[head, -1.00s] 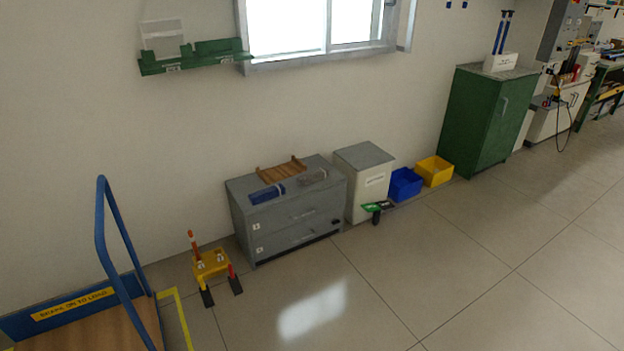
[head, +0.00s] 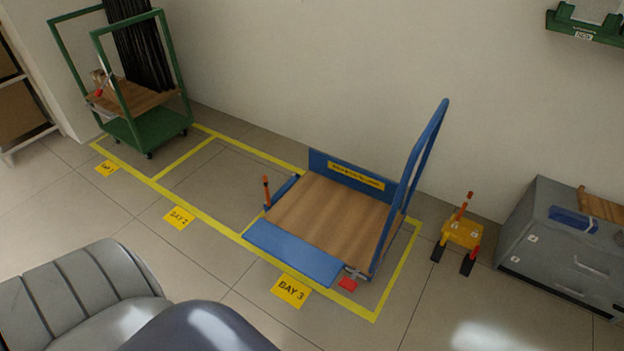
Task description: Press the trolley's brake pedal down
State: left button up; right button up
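A blue trolley (head: 330,215) with a wooden deck and a tall blue push handle (head: 418,165) stands in the yellow-taped bay marked BAY 3. A small red pedal (head: 347,284) shows low at its near right corner, beside the foot of the handle. Whether the pedal is up or down cannot be told at this size. Neither of my grippers shows in the head view. Grey and dark rounded parts, apparently of my own body, fill the bottom left.
A green cart (head: 145,120) holding dark rods stands in the far left bay. A yellow stand (head: 462,234) and a grey drawer cabinet (head: 565,250) are right of the trolley. The floor in front of the bays is clear.

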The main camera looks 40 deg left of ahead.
aim_at(349, 285)
jog(key=u, duration=0.85)
